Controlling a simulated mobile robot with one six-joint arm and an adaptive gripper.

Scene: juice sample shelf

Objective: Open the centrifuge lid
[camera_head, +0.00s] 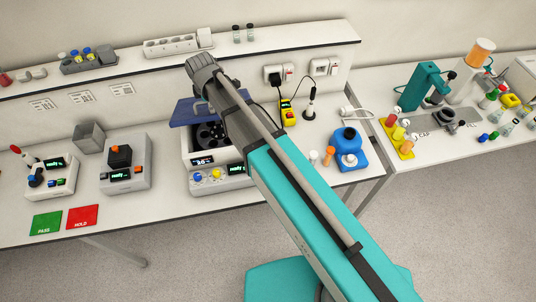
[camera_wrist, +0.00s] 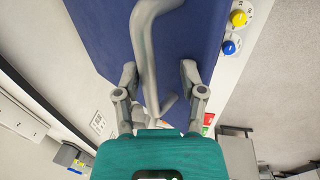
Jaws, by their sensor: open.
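The centrifuge (camera_head: 193,148) stands on the bench in the middle of the head view, partly behind my arm. Its blue lid (camera_head: 183,112) is raised at the back, and the dark rotor inside shows. In the wrist view the blue lid (camera_wrist: 95,30) fills the upper middle, with a curved grey handle (camera_wrist: 143,42) across it. My gripper (camera_wrist: 160,72) is open, one finger on each side of the handle's line. I cannot tell whether either finger touches the handle or lid. In the head view my gripper is hidden by the arm.
A grey device with an orange knob (camera_head: 128,172) stands left of the centrifuge. A shelf (camera_head: 130,68) runs along the wall behind. The front bench strip left of the centrifuge holds green and red mats.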

